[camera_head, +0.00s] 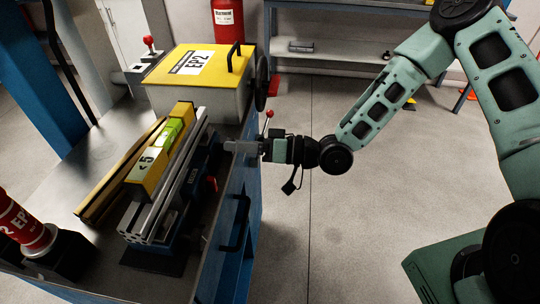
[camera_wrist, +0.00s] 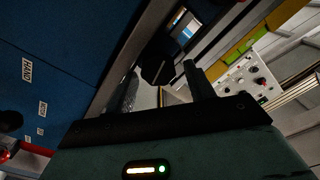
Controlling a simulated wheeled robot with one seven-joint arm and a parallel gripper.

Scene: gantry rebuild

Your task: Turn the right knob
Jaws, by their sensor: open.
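My gripper (camera_head: 232,146) is at the right edge of the workbench, pointing left, beside the vise. In the wrist view my gripper (camera_wrist: 162,88) has its two dark fingers apart, with nothing seen held between them. A pale control panel (camera_wrist: 240,84) with several small dark knobs and a red one (camera_wrist: 262,81) shows beyond the right finger in the wrist view. The gripper is apart from it. I cannot tell which knob is the right knob. The panel's knobs cannot be made out in the head view.
The workbench (camera_head: 95,155) carries a yellow-lidded box (camera_head: 200,62), a blue vise (camera_head: 200,175) with a yellow level (camera_head: 150,175) over it, and a red cylinder (camera_head: 22,228). A red-tipped lever (camera_head: 269,115) rises close to my gripper. A shelf (camera_head: 330,60) stands behind. Open floor (camera_head: 345,230) lies right.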

